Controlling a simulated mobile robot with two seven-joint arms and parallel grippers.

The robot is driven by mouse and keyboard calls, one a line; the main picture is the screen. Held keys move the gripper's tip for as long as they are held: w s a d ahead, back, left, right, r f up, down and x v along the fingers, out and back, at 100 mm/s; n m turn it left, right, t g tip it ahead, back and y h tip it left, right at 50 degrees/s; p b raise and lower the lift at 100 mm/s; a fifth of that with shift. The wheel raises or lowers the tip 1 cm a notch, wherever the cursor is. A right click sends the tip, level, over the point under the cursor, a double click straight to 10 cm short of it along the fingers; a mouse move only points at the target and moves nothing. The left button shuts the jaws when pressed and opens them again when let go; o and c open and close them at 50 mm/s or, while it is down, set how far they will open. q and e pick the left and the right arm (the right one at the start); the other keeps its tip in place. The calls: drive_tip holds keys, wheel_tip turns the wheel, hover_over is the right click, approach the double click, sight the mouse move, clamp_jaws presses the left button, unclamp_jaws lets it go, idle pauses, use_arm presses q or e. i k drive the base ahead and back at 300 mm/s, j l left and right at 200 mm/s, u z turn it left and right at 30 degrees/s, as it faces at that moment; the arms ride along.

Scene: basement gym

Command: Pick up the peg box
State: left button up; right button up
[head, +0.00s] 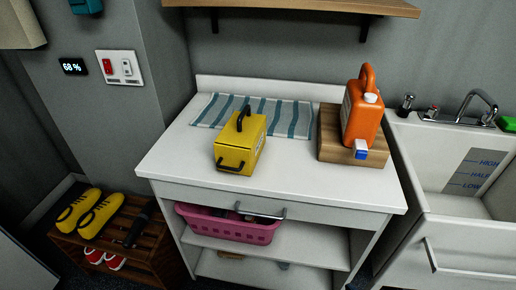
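A yellow box (240,143) with a black handle on top and another dark handle on its near side stands on the white countertop (300,178) in the head view. It is the thing that best fits the peg box; I cannot read its label. It stands left of the middle of the counter, close to the near edge of a striped cloth. Nothing covers it. Neither of my grippers shows in this view.
An orange jug (362,115) stands on a wooden block (333,140) to the right. A blue-striped cloth (285,117) lies behind the box. A shelf (300,5) overhangs at the back. A pink basket (228,226) sits below. The counter's front is clear; a sink (455,215) adjoins right.

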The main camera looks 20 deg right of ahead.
sight(244, 129)
drive_tip(key=i+j+z, duration=0.85)
drive_tip(key=k+l, duration=0.05)
drive_tip(key=k, duration=0.05)
